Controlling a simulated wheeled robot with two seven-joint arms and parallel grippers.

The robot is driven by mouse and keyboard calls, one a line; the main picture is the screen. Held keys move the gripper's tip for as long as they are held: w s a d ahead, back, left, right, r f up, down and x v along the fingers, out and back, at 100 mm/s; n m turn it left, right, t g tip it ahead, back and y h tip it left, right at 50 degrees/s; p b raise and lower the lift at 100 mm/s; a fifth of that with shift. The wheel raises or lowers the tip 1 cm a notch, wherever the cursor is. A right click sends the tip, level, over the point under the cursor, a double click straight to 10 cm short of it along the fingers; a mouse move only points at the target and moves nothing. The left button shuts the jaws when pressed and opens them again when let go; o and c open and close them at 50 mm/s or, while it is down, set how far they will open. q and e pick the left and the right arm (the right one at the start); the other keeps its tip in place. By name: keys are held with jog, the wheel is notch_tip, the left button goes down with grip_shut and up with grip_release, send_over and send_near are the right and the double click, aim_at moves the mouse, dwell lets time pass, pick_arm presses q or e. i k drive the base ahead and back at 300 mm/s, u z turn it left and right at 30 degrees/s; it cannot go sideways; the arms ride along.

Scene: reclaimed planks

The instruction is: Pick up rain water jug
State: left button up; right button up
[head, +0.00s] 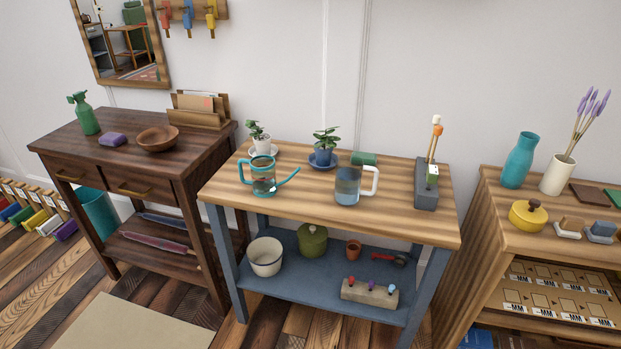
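A clear jug with a white handle (348,187) stands upright on the striped wooden top of the middle table (310,203). It holds bluish water, and its handle points right. To its left stands a clear watering can with teal trim (263,178), its handle on the left and its spout pointing right. I cannot read any label that says which vessel is the rain water jug. Neither of my grippers shows in the head view.
Potted plants (326,146) and a green block (363,159) stand behind the jug. A grey holder with sticks (426,182) stands to its right. The lower shelf (320,293) holds pots and tools. A dark desk (75,138) stands left, a wooden shelf unit (500,220) right.

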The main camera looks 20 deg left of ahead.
aim_at(356, 182)
jog(key=z, duration=0.25)
jog(key=k, duration=0.3)
jog(key=u, duration=0.7)
jog(key=i, duration=0.85)
jog(key=z, duration=0.95)
jog(key=i, duration=0.5)
jog(key=z, duration=0.55)
